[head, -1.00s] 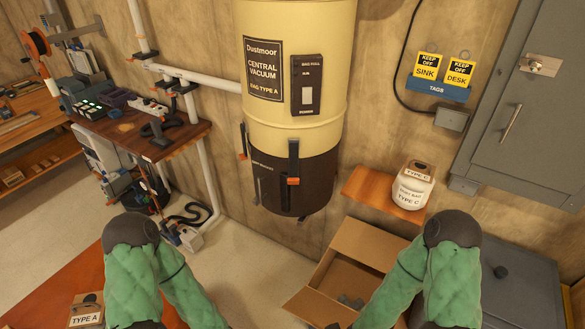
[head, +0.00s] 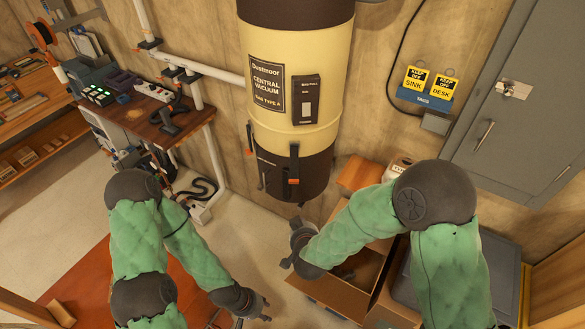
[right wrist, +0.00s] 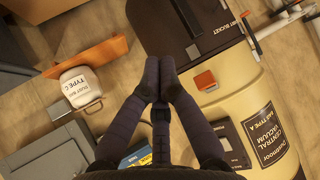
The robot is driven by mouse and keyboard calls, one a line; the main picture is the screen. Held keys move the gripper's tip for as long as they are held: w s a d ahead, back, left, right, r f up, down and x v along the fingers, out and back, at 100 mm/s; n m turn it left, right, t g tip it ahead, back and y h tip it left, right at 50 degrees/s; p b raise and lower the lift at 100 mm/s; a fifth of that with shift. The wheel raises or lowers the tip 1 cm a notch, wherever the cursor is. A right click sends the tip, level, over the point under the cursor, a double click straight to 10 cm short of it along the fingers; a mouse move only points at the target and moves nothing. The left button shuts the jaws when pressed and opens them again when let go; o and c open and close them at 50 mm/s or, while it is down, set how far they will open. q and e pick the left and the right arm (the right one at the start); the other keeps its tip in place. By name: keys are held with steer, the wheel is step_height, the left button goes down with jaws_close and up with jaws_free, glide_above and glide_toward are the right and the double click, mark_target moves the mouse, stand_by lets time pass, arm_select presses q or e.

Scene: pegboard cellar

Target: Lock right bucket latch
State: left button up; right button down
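The canister's dark dust bucket (head: 310,175) hangs under the cream vacuum body (head: 300,137). A black latch (head: 293,160) with an orange tip is on its front right; a second latch (head: 250,138) is at its left. Whether that latch is locked is unclear. My right gripper (right wrist: 160,62) has its fingertips together, empty, apart from the latch; in the head view it is below the bucket. My left gripper (head: 266,307) is low in front, empty, fingers apart.
An open cardboard box (head: 345,297) stands under my right forearm. A small wooden shelf (head: 360,172) holds a white jar (right wrist: 78,87), mostly hidden in the head view. A grey cabinet (head: 520,100) is on the right wall.

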step_height(320, 180, up, 15)
steer(key=a+t+h+p, duration=0.1)
steer(key=a+t+p, duration=0.1)
steer(key=p, duration=0.3)
steer(key=shift+w+a+r+t, duration=0.15)
steer(key=shift+w+a+t, duration=0.05)
steer(key=shift+a+t, duration=0.25)
steer(key=p, duration=0.1)
glide_above(292, 181)
steer(key=s, duration=0.4)
step_height(292, 181, down, 4)
steer(key=shift+w+d+f+p, duration=0.1)
steer(key=shift+w+f+p, duration=0.1)
steer(key=shift+w+f, duration=0.25)
steer(key=shift+w+d+f+p, duration=0.1)
steer(key=shift+w+f+p, duration=0.1)
steer(key=shift+f, duration=0.4)
steer(key=shift+w+a+f, duration=0.1)
steer(key=shift+w+f, duration=0.25)
steer(key=shift+f, duration=0.5)
